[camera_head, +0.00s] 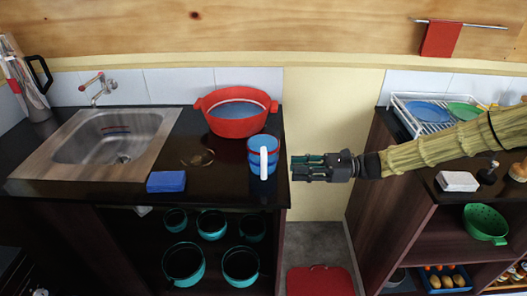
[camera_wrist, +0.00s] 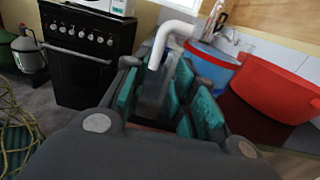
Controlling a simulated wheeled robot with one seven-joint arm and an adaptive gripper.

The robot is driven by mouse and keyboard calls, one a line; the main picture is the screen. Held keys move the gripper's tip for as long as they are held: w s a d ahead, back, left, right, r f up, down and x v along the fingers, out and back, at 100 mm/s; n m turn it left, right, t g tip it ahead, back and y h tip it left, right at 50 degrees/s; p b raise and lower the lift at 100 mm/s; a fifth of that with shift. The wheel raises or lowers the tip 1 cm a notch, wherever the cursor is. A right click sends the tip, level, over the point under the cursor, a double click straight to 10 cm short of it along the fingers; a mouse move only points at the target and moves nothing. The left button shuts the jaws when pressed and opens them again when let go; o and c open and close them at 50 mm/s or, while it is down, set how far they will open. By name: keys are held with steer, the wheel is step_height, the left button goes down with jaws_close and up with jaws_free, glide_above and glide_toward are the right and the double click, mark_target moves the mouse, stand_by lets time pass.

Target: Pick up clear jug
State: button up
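A blue jug (camera_head: 256,149) with a red band and a thick white handle stands upright near the right edge of the dark left counter. It looks more blue than clear. The wrist view shows its blue and red body (camera_wrist: 213,64) and the white handle (camera_wrist: 172,32) just ahead of the fingertips. My gripper (camera_head: 297,167) is open and empty, level with the jug and just to its right, with a small gap between. Its teal-padded fingers (camera_wrist: 172,95) are spread in the wrist view. A grey, partly see-through pitcher (camera_head: 27,80) with a black handle stands at the far left.
A red pot (camera_head: 237,126) stands behind the jug. A blue sponge-like block (camera_head: 166,181) and a sink (camera_head: 108,135) lie to the left. A gap with a red bin (camera_head: 320,281) separates the counters. A dish rack (camera_head: 405,110) stands at right.

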mark_target(264, 168)
steer(key=a, duration=0.2)
steer(key=a+p, duration=0.1)
steer(key=a, duration=0.1)
steer(key=shift+s+a+r, duration=0.1)
steer(key=shift+s+r, duration=0.05)
steer(key=shift+a, duration=0.65)
steer(key=shift+s+a+r+p, duration=0.1)
steer(key=shift+a+p, duration=0.35)
steer(key=shift+a, duration=0.05)
steer(key=a+p, duration=0.1)
steer(key=a, duration=0.3)
steer(key=shift+s, duration=0.1)
steer(key=shift+c, duration=0.2)
jaws_close()
